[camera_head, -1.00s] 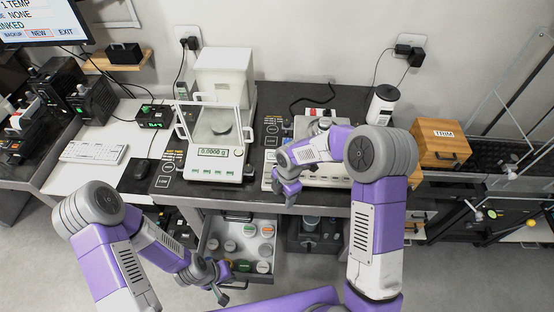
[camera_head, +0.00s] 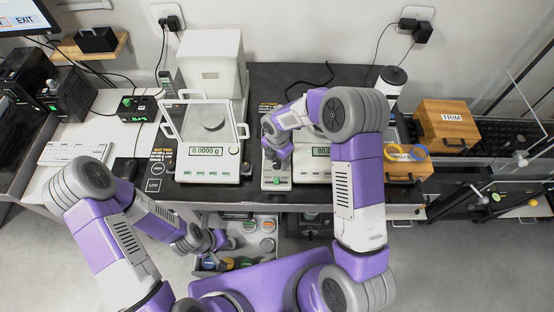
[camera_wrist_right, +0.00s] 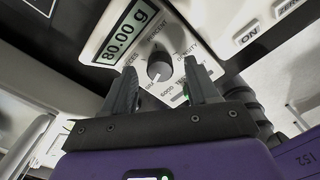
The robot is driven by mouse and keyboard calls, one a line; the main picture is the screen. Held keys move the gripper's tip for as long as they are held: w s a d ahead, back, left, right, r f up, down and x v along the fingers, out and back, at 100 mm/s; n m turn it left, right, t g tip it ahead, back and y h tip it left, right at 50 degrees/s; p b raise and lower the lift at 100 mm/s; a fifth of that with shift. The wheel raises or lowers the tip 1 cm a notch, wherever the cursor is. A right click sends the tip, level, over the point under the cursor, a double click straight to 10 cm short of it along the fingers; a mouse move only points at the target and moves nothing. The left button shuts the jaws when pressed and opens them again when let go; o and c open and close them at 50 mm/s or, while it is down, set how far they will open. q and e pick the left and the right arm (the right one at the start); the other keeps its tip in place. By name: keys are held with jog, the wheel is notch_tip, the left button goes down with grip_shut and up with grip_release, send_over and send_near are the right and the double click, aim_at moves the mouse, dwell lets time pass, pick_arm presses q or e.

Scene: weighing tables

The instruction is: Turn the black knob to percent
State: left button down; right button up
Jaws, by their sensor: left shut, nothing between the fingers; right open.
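My right gripper (camera_wrist_right: 165,92) is open, with one finger on each side of the knob in the picture; contact is not visible. In the head view my right gripper (camera_head: 277,160) hides the knob. My left gripper (camera_head: 213,246) is shut and empty by the drawer.
The left balance (camera_head: 208,164) with its glass shield stands beside the right-hand scale and reads 0.0000 g. An open drawer (camera_head: 279,262) with several round weights or jars is below the bench. A wooden TRIM box (camera_head: 446,126) stands at right.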

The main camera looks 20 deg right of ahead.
jog(key=shift+f, duration=0.55)
jog(key=c, duration=1)
jog(key=shift+c, duration=0.2)
